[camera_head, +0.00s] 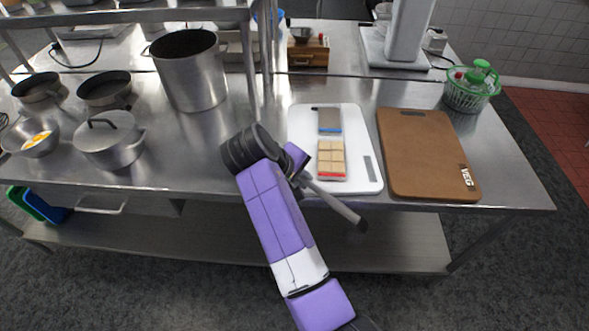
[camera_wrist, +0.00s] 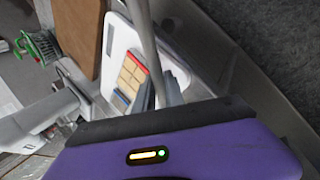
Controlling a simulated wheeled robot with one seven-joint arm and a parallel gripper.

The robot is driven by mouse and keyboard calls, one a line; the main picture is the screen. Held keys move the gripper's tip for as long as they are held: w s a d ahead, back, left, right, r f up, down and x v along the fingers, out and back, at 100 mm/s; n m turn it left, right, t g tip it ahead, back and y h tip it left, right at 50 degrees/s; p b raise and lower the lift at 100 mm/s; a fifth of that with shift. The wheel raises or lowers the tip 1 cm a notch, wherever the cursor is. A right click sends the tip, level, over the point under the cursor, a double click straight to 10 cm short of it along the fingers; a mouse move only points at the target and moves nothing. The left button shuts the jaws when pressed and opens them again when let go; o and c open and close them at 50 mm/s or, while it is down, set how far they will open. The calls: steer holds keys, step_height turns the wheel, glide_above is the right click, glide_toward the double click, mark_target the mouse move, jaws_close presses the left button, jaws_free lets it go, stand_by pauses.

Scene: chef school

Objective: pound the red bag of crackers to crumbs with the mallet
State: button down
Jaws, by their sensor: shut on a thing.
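The red bag of crackers (camera_head: 331,160) lies flat on a white cutting board (camera_head: 361,128), its tan squares intact and its red edge toward the counter's front. It also shows in the wrist view (camera_wrist: 132,75). My gripper (camera_head: 303,178) is just left of the bag, partly hidden by my arm. It is shut on the mallet, whose grey handle (camera_head: 338,205) slants down to the right past the counter's front edge. The handle also crosses the wrist view (camera_wrist: 147,42). I cannot make out the mallet's head.
A grey bag with a blue edge (camera_head: 329,121) lies behind the red one on the same board. A brown board (camera_head: 425,150) stands close on the right, with a green basket (camera_head: 468,95) beyond. Pots, including a lidded one (camera_head: 110,145), fill the counter's left.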

steer(key=s+d+f+m+g+h, duration=0.1)
steer(key=s+d+f+m+g, duration=0.1)
steer(key=s+d+f+m, duration=0.2)
steer(key=s+d+f+m+g+h, duration=0.1)
steer(key=s+d+f+m+g, duration=0.2)
steer(key=s+d, duration=1)
step_height(320, 180, down, 5)
steer(key=shift+s+d+m, duration=0.15)
steer(key=shift+d+m, duration=1.05)
steer(key=shift+d, duration=0.05)
